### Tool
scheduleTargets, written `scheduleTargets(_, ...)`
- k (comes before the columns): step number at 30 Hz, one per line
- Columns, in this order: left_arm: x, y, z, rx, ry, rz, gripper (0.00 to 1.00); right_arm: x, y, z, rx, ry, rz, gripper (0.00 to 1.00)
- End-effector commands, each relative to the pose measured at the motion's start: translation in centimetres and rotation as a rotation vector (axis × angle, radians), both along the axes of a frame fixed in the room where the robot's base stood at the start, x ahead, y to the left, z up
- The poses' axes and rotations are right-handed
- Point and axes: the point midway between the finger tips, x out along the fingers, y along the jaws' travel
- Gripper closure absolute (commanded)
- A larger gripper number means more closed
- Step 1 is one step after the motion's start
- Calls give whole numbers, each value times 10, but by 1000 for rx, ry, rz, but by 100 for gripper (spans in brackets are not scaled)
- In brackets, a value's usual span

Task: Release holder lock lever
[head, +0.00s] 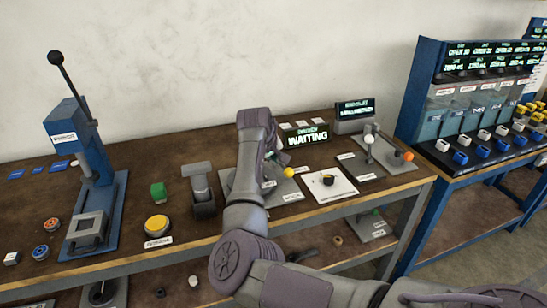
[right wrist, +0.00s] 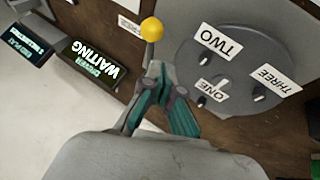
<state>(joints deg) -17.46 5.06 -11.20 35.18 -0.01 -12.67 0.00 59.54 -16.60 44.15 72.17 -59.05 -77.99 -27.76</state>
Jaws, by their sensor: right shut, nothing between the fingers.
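A lever with a yellow ball knob (head: 289,172) stands near the LOCK label (head: 292,196) on the bench. Its yellow knob (right wrist: 152,28) also shows in the right wrist view, just beyond my fingertips and beside a grey round holder (right wrist: 240,62) with plates marked ONE, TWO and THREE. My right gripper (right wrist: 163,82) is shut and empty, close to the knob, with a small gap seeming to lie between them. In the head view my right arm hides most of the holder and much of the gripper (head: 273,152). My left gripper is not in view.
A display reading WAITING (head: 306,137) stands behind the lever. A white panel with a black knob (head: 328,181) lies to the right. A yellow button (head: 157,225) and a blue lever press (head: 85,145) are on the left. A blue dispenser rack (head: 465,95) stands far right.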

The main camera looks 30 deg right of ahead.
Motion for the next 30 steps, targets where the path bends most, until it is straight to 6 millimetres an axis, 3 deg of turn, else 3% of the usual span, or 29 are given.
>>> scheduleTargets(5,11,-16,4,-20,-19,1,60,10,-16,-29,1,3,0,100)
scheduleTargets(12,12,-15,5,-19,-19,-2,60,20,-29,-52,0,1,0,100)
scheduleTargets(30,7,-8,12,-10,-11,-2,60,18,-36,-54,0,0,11,100)
